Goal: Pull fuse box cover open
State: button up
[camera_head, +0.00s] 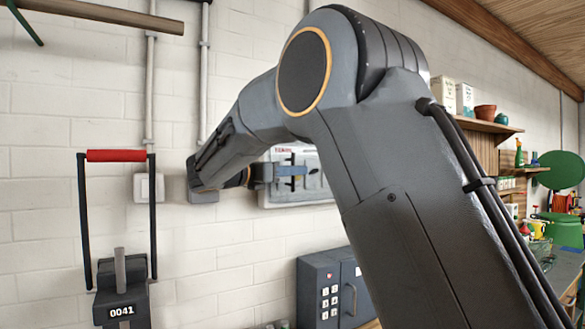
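The fuse box (282,154) is a pale panel with small red lettering at its top, mounted on the white block wall. My arm covers its right part and some of its left, so I cannot tell whether its cover is open or shut. My gripper (296,171) points right, in front of the fuse box's face. Its grey body and a blue strip show there. The fingertips are small and partly lost against the dark details of the box. I cannot tell whether they touch the cover or hold anything.
A grey safe-like box with a keypad (328,290) stands below. A black device with a red handle (116,156) stands at left, marked 0041. A wall switch box (149,187) and conduits are on the wall. Shelves with pots (486,112) are at right, beyond my arm.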

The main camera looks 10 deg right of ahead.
jog(key=shift+w+d, duration=0.1)
jog(key=shift+d, duration=0.1)
grip_shut()
